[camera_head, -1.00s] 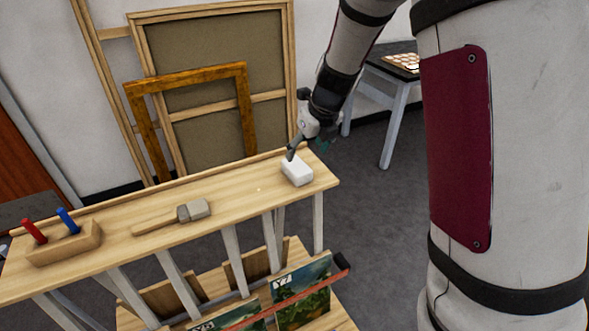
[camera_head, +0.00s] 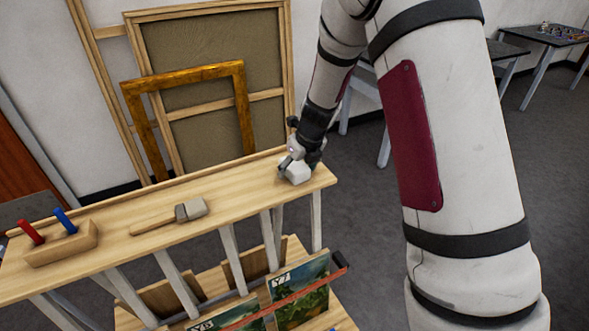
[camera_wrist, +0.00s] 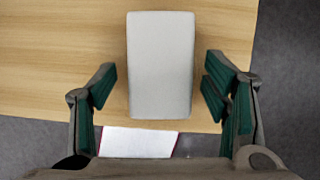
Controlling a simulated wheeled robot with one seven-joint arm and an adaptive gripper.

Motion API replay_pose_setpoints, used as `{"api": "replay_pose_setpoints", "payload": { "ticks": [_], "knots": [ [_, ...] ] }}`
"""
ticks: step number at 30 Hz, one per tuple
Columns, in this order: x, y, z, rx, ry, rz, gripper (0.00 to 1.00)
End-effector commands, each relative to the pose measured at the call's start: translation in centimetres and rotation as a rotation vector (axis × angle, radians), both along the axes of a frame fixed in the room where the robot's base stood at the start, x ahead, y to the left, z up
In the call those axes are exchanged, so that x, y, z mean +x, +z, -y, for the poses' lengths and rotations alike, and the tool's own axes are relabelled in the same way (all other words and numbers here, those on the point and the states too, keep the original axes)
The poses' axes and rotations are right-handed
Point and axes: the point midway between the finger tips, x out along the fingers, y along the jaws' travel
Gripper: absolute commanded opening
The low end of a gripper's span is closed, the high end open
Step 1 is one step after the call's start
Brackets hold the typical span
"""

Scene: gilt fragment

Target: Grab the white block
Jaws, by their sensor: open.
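The white block (camera_head: 295,172) lies on the right end of the wooden bench top (camera_head: 240,187). In the wrist view the white block (camera_wrist: 161,65) lies between the two green-padded fingers of my gripper (camera_wrist: 160,95), with a gap on each side. My gripper (camera_head: 297,158) is open and stands right over the block in the head view. Its fingers are partly hidden there, and I cannot tell how far down they reach beside the block.
A wooden holder (camera_head: 62,244) with red and blue handles stands at the far left. Picture frames (camera_head: 215,85) lean on the wall behind. The bench's right edge is close to the block.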

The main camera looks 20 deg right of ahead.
Motion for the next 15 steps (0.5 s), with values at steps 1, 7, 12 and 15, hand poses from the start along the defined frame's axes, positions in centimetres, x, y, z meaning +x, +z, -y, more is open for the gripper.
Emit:
{"api": "replay_pose_setpoints", "payload": {
  "ticks": [1, 7, 12, 15],
  "knots": [
    [0.0, 0.02, 0.01, 0.0, 0.0, 0.0, 0.69],
    [0.0, 0.03, 0.02, 0.0, 0.0, 0.0, 0.4],
    [0.0, 0.03, 0.03, -0.001, 0.0, 0.0, 0.26],
    [-0.01, 0.04, 0.03, -0.001, 0.0, 0.0, 0.26]
  ]
}}
